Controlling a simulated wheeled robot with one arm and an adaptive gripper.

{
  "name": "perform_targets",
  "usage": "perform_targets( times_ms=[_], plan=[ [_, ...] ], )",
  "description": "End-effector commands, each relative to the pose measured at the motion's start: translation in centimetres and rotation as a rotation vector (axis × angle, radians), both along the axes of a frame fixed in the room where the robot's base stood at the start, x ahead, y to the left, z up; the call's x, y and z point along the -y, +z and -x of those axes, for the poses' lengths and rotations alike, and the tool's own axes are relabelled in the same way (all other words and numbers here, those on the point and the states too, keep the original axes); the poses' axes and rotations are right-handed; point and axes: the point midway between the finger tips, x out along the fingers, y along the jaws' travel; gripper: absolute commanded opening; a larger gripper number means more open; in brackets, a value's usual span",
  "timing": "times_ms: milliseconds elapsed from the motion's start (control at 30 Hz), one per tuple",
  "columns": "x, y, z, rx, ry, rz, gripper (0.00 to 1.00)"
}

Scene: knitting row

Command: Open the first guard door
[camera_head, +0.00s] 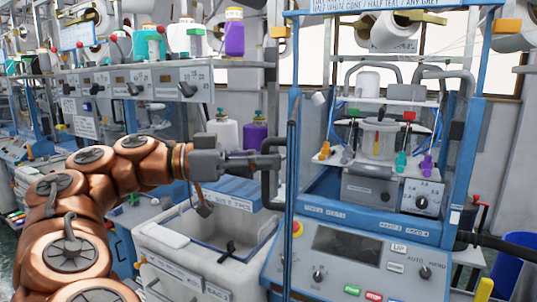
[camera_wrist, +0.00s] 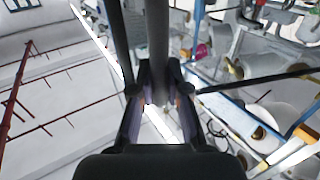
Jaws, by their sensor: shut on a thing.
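The guard door (camera_head: 290,210) shows as a narrow, nearly edge-on blue and dark upright in front of the left side of the blue-framed machine (camera_head: 465,130). A black bar handle (camera_head: 266,188) stands out from its left side. My gripper (camera_head: 272,163) reaches in from the left and is shut on the handle. In the wrist view, the handle (camera_wrist: 158,40) runs as a dark grey bar between my two fingers (camera_wrist: 160,95). The fingers hide part of the handle. The machine's inside shows to the right of the door, with a clear jar (camera_head: 378,140) on its bed.
A grey bin cart (camera_head: 185,262) with an open top stands below my arm. The control panel (camera_head: 360,262) with green and red buttons is right of the door's lower part. Cones, including a purple one (camera_head: 254,137), stand behind my gripper. A black bar (camera_head: 500,243) juts out at right.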

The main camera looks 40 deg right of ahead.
Motion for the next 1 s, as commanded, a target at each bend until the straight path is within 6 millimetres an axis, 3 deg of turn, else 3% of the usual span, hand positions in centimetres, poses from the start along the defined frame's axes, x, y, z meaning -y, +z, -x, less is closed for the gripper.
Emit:
perform_targets(
  times_ms=[233,267,500,1000],
  plan=[
    [-0.09,-0.01,-0.14,-0.001,0.006,0.000,0.00],
    [-0.09,0.00,-0.14,-0.001,0.006,-0.001,0.16],
    [-0.09,0.01,-0.08,0.000,0.004,0.000,0.41],
    [-0.01,0.43,0.11,0.006,0.000,0.000,0.41]
  ],
)
